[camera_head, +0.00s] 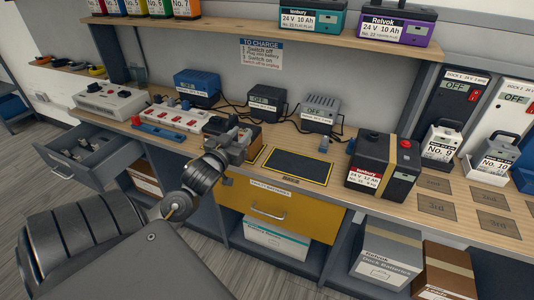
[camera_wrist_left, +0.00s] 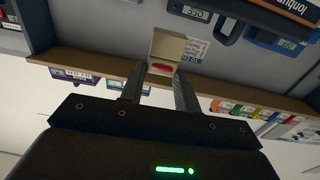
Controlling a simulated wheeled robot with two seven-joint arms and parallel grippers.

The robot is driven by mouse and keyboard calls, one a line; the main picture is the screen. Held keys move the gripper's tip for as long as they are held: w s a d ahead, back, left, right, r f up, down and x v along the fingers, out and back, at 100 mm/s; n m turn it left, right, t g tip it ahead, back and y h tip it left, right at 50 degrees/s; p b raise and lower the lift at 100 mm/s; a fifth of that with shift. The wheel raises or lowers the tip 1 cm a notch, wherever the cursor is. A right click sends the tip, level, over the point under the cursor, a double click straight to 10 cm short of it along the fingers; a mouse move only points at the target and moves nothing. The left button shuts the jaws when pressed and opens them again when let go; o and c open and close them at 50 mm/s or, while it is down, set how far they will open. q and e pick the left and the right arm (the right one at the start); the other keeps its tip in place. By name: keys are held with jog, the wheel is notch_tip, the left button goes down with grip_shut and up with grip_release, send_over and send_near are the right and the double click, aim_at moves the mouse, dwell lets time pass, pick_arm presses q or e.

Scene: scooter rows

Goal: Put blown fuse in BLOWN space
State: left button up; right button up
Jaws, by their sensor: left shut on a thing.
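My left gripper (camera_head: 238,148) is over the bench's front edge, beside a dark box with a tan rim (camera_head: 250,132). In the left wrist view the two fingers (camera_wrist_left: 160,76) are shut on a small red thing (camera_wrist_left: 162,68), probably the fuse. A beige, box-like piece (camera_wrist_left: 168,45) shows just beyond it; I cannot tell whether they touch. Whether the fuse is blown cannot be seen. No BLOWN label is readable, and the gripper and wrist hide part of the dark box. My right gripper is not in view.
A yellow-edged dark mat (camera_head: 298,166) lies bare right of the gripper. A black battery with a tan band (camera_head: 378,165) stands farther right. Chargers (camera_head: 265,102) with cables stand behind. An open drawer (camera_head: 90,160) juts out at left. A shelf (camera_head: 270,34) overhangs the bench.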

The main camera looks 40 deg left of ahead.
pick_arm(q)
jog(key=w+d+f, duration=0.1)
jog(key=w+f, duration=0.1)
jog(key=w, duration=0.1)
jog(key=w+d+f, duration=0.1)
jog(key=w+f, duration=0.2)
jog(key=w, duration=0.1)
jog(key=w+d+f, duration=0.1)
jog(key=w+f, duration=0.1)
jog(key=w, duration=0.2)
jog(key=shift+w+d+f, duration=0.2)
jog(key=shift+d+f, duration=0.1)
jog(key=shift+f, duration=0.05)
jog(key=shift+w+d+f, duration=0.25)
jog(key=shift+w+f, duration=0.25)
jog(key=shift+f, duration=1.8)
jog(key=o, duration=1)
jog(key=shift+f, duration=0.1)
